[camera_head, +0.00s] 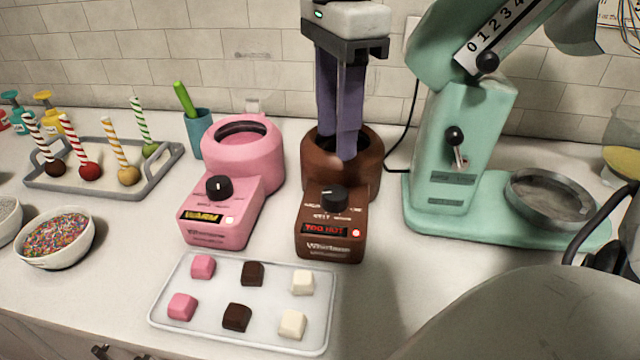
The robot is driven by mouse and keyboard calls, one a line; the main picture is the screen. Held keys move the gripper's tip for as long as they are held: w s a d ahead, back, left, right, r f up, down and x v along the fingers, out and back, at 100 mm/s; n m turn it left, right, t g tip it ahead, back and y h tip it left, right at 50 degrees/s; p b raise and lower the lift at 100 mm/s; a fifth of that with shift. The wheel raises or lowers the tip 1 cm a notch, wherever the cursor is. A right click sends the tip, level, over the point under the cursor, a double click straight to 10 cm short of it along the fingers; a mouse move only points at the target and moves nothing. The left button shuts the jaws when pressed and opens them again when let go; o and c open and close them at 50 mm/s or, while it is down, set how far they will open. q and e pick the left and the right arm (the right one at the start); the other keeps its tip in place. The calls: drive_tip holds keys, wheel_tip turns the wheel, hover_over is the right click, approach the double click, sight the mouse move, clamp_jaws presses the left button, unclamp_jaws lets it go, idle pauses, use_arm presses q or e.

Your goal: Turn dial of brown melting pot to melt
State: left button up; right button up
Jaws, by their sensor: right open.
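The brown melting pot (372,190) stands on the counter in the middle of the head view. Its black dial (334,199) sits on the front box, above a red display (326,229) that reads "TOO HOT". The small labels around the dial include "MELT", but I cannot tell exactly where the dial points. My right gripper (338,142) hangs over the pot's round bowl with its purple fingers pointing down. It is open, behind the dial and apart from it. The fingers hide part of the bowl's opening. My left gripper is not in view.
A pink melting pot (258,150) showing "WARM" stands close on the left. A white tray (210,331) of pink, brown and white blocks lies in front. A green mixer (462,140) stands on the right, and a large bowl (530,320) fills the lower right.

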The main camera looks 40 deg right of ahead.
sight(335, 192)
wheel_tip(335, 192, down, 10)
drive_tip(key=shift+s+r+b, duration=0.1)
drive_tip(key=shift+b, duration=0.2)
drive_tip(key=shift+c, duration=0.4)
drive_tip(key=c, duration=0.7)
